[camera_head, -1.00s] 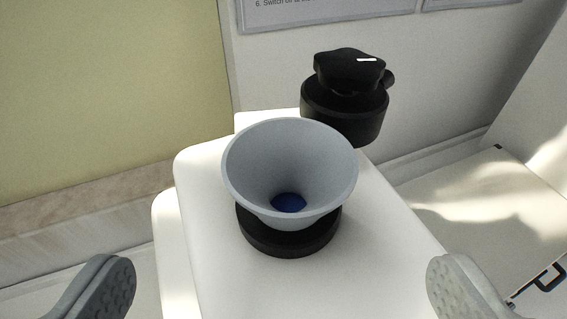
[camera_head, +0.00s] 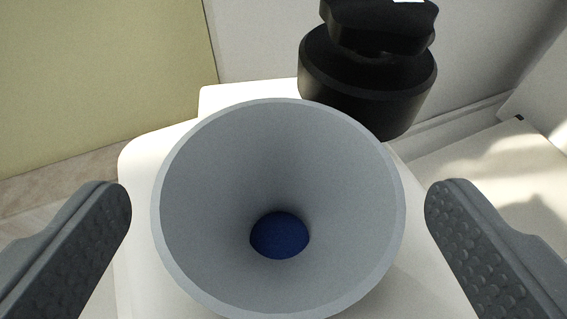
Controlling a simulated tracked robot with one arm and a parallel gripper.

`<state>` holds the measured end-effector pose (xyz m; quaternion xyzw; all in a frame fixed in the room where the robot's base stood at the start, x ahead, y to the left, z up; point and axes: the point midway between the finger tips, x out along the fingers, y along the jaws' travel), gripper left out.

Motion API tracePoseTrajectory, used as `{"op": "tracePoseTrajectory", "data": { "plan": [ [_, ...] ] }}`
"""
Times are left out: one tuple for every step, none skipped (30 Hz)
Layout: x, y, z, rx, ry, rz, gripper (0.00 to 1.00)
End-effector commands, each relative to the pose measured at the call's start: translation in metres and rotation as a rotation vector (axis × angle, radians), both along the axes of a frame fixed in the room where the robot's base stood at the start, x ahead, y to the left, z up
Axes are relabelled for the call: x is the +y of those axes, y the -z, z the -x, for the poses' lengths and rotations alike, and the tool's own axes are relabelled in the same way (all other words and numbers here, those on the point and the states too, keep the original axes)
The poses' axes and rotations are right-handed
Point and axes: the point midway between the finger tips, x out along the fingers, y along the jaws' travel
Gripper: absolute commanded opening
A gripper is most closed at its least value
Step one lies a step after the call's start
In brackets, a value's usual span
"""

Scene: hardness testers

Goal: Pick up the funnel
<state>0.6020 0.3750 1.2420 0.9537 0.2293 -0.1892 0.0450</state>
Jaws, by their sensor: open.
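The funnel (camera_head: 215,205) is a wide grey cone, seen from above with its mouth up, in the middle of the view. Something dark blue (camera_head: 280,235) shows at the bottom of its opening. My gripper (camera_head: 278,212) is open, with one dark grey ribbed finger to the left of the funnel and one to the right. Both fingers appear apart from the rim, with a gap on each side. The funnel's lower part and what it stands on are hidden beneath its rim.
A white machine body (camera_head: 142,180) lies under the funnel. A black knob-topped part (camera_head: 365,75) stands close behind the funnel, to the right. A yellowish panel (camera_head: 95,80) is at the back left. A pale surface (camera_head: 490,170) lies to the right.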

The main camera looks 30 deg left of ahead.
Motion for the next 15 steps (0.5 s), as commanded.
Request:
{"op": "tracePoseTrajectory", "data": {
  "plan": [
    [0.0018,0.0028,-0.0046,0.002,0.001,0.002,0.93],
    [0.0028,0.0044,-0.0067,0.003,0.001,0.003,0.93],
    [0.0039,0.0061,-0.0092,0.003,0.001,0.002,0.93],
    [0.0046,0.0068,-0.0106,0.003,0.001,0.003,0.93],
    [0.0052,0.0073,-0.0117,0.003,0.001,0.003,0.93],
    [0.0057,0.0077,-0.0126,0.002,0.001,0.003,0.93],
    [0.0059,0.0077,-0.0129,0.002,0.001,0.003,0.93],
    [0.0060,0.0077,-0.0131,0.001,0.001,0.002,0.93],
    [0.0060,0.0076,-0.0132,0.002,0.001,0.001,0.93],
    [0.0060,0.0076,-0.0131,0.002,0.001,0.001,0.93],
    [0.0059,0.0074,-0.0131,0.002,0.001,0.001,0.93],
    [0.0059,0.0075,-0.0131,0.002,0.001,0.001,0.93],
    [0.0059,0.0075,-0.0131,0.002,0.001,0.001,0.90],
    [0.0059,0.0074,-0.0130,0.002,0.001,0.001,0.82],
    [0.0058,0.0075,-0.0130,0.002,0.001,0.001,0.71]
  ]
}}
